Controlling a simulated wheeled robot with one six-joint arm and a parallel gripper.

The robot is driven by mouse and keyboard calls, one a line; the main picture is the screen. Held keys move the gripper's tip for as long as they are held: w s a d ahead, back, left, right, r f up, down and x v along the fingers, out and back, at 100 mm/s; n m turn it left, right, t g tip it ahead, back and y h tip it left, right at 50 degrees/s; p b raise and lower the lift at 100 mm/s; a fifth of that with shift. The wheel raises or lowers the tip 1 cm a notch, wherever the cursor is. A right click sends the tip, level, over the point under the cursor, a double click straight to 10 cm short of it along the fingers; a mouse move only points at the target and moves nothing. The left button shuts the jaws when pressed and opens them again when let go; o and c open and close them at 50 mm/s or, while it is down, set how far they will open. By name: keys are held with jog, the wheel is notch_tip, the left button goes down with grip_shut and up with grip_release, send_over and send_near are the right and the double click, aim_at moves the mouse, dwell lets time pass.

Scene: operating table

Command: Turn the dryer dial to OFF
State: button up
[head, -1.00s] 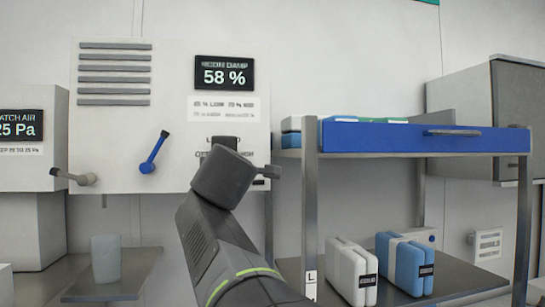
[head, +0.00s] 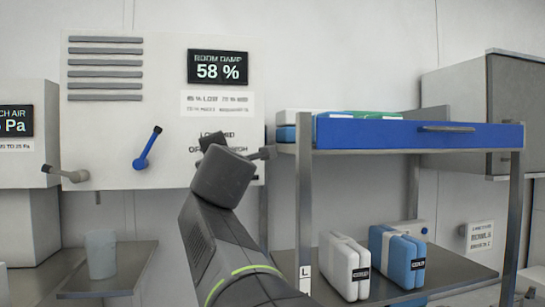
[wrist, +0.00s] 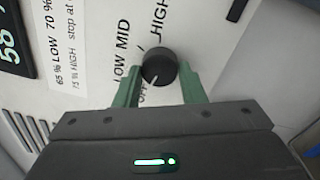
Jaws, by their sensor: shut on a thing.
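The dryer dial (wrist: 159,66) is a round black knob on the white panel in the wrist view. Printed labels LOW, MID, HIGH and OFF surround it. A pale mark on its face points down and slightly left, toward the OFF label (wrist: 143,93). My gripper (wrist: 158,76) has its green fingers on either side of the dial and is shut on it. In the head view my gripper (head: 212,150) is up against the lower right of the dryer panel (head: 165,110), and my wrist hides the dial.
The panel carries a 58 % display (head: 218,67) and a blue lever (head: 147,150). A grey lever (head: 66,174) is at the left. A shelf with a blue drawer (head: 400,136) stands close on the right, with white and blue packs (head: 397,258) below.

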jog(key=shift+s+d+r, duration=0.1)
jog(key=shift+r, duration=0.3)
jog(key=o, duration=1)
jog(key=shift+d+f, duration=0.1)
jog(key=shift+w+f, duration=0.15)
jog(key=shift+w, duration=0.05)
jog(key=b+v, duration=0.1)
jog(key=v, duration=1.2)
jog(key=shift+s+d, duration=0.15)
jog(key=shift+s, duration=0.1)
jog(key=shift+s+d, duration=0.1)
jog(key=shift+d, duration=0.1)
